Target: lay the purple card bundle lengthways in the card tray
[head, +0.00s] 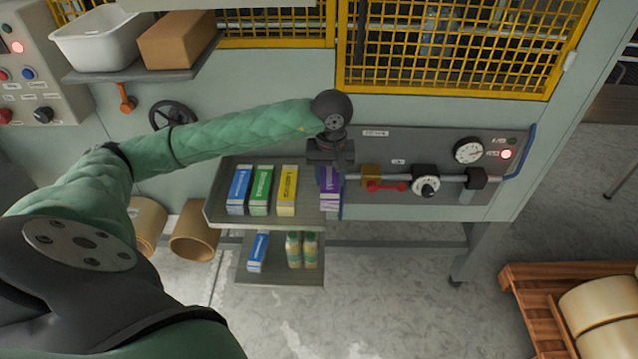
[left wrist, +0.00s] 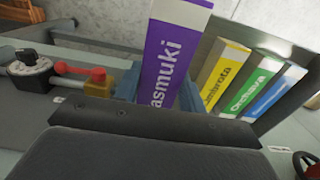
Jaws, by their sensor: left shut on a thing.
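The purple card bundle (head: 330,182), with a white band at its lower end, is held by my left gripper (head: 331,160) at the right end of the upper grey shelf (head: 262,220). In the left wrist view the purple bundle (left wrist: 172,55) stands out past the dark gripper body, its white lettering partly hidden. A blue piece (left wrist: 128,84) shows beside and behind the bundle; it is mostly hidden. My right gripper is not in view.
Blue (head: 238,190), green (head: 261,190) and yellow (head: 287,190) cartons stand left of the bundle on the upper shelf. A lower shelf (head: 280,277) holds another blue carton and bottles. A rail with a red lever (head: 386,187) and dial (head: 426,186) lies close on the right.

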